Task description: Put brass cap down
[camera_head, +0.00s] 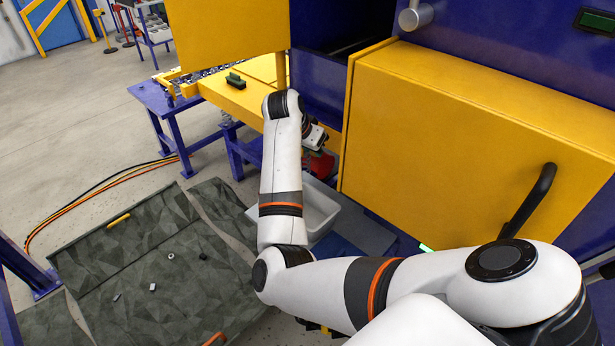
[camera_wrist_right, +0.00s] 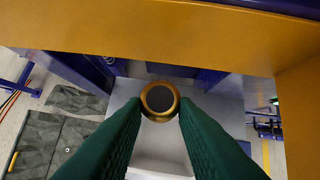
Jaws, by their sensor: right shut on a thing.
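The brass cap (camera_wrist_right: 160,98) is a round brass ring with a dark grey centre. It sits between the tips of the two green fingers of my right gripper (camera_wrist_right: 161,110), which is shut on it. In the wrist view, a pale grey tub (camera_wrist_right: 160,165) lies below the cap, with a gap between them. In the head view my right arm reaches over the same tub (camera_head: 322,212); the cap cannot be made out there. My left gripper is not in view.
A yellow door with a black handle (camera_head: 520,205) stands right of my arm. A yellow bench (camera_head: 245,97) holds a green block (camera_head: 235,80). A grey patterned mat (camera_head: 140,250) with several small parts lies on the floor at left. Cables (camera_head: 90,195) run beside it.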

